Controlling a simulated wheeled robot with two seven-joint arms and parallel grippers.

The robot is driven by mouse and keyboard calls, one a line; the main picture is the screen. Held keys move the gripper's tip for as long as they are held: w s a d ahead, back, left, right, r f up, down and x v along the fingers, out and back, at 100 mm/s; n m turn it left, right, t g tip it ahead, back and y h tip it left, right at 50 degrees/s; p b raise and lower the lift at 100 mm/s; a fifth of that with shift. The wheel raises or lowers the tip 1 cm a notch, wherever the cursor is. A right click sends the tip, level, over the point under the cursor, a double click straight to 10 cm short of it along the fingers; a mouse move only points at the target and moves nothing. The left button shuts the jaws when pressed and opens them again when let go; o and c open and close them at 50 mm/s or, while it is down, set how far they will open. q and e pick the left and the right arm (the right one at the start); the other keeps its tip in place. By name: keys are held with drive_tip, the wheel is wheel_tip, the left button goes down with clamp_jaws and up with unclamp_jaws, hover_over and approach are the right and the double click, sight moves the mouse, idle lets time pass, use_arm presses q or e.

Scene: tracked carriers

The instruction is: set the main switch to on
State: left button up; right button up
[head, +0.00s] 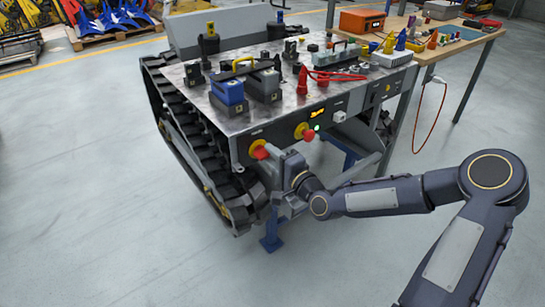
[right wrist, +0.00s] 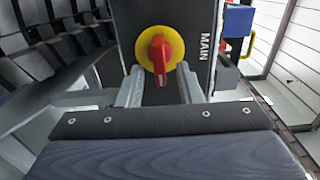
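The main switch (head: 258,150) is a red handle on a yellow disc on the front panel of the tracked carrier. In the right wrist view the switch (right wrist: 160,52) sits beside the word MAIN. My right gripper (head: 273,156) is at the panel in front of the switch. In the right wrist view its fingers (right wrist: 160,78) are apart, one on each side of the handle's near end. I cannot tell whether they touch it. My left gripper is not in view.
A red knob on a yellow disc (head: 303,131) is right of the switch, near a green light (head: 317,128) and a lit display (head: 317,114). Batteries and tools crowd the carrier's top (head: 283,118). A workbench (head: 440,50) stands behind right.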

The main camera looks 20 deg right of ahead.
drive_tip(key=p+v, duration=0.1)
drive_tip(key=v, duration=0.6)
drive_tip(key=shift+s, duration=0.3)
drive_tip(key=shift+d, duration=0.1)
drive_tip(key=s+r+n+g+h, duration=0.2)
drive_tip(key=s+n+g, duration=0.95)
drive_tip(key=s, duration=1.65)
wheel_tip(320, 180, up, 25)
drive_tip(key=p, duration=2.5)
drive_tip(key=shift+w+a+n, duration=0.2)
drive_tip(key=shift+a+n, duration=0.05)
drive_tip(key=shift+n, duration=0.2)
